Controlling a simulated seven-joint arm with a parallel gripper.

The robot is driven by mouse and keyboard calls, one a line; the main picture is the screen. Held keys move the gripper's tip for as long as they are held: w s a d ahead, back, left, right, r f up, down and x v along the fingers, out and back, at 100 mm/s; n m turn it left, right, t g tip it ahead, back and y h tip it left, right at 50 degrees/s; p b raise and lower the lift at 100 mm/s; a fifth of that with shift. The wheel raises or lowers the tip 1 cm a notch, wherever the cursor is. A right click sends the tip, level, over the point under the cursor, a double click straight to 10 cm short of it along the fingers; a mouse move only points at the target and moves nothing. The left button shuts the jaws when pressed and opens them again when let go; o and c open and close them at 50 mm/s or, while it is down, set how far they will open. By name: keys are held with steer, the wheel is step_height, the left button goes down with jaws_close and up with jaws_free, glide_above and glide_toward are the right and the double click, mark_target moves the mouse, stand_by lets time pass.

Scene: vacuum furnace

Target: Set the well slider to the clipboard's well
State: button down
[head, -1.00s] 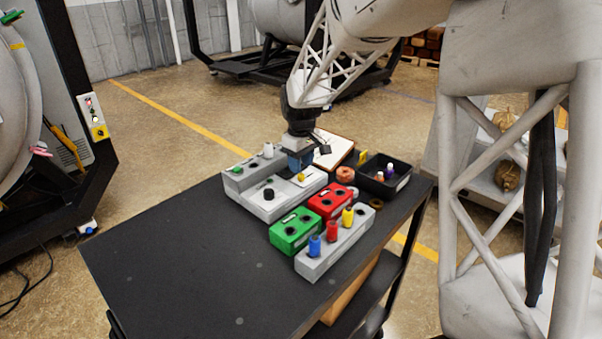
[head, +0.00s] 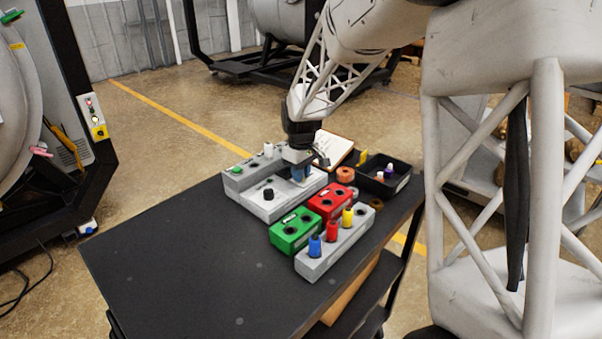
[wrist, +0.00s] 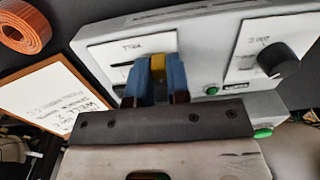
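The grey control box (head: 262,208) stands at the back of the black cart top. In the wrist view its white panel, labelled as the well panel (wrist: 110,52), has a dark slot and a yellow slider knob (wrist: 157,66). My gripper (wrist: 157,78) points down at this panel, its blue fingers on either side of the yellow knob with no clear gap. The fingertips partly hide the knob and slot. My gripper also shows over the box in the head view (head: 299,178). The clipboard (wrist: 48,98) bears handwriting including "WELL"; its number is too small to read surely.
A black dial (wrist: 278,58) and green buttons are right of the slider in the wrist view. In the head view, green (head: 293,230) and red (head: 331,201) blocks, a grey peg rack (head: 328,258) and a black bin (head: 385,182) stand nearby. The cart's front left is clear.

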steer(key=shift+w+d, duration=0.85)
steer(key=c, duration=1.1)
jaws_free()
steer(key=shift+r, duration=0.1)
steer(key=shift+r, duration=3.85)
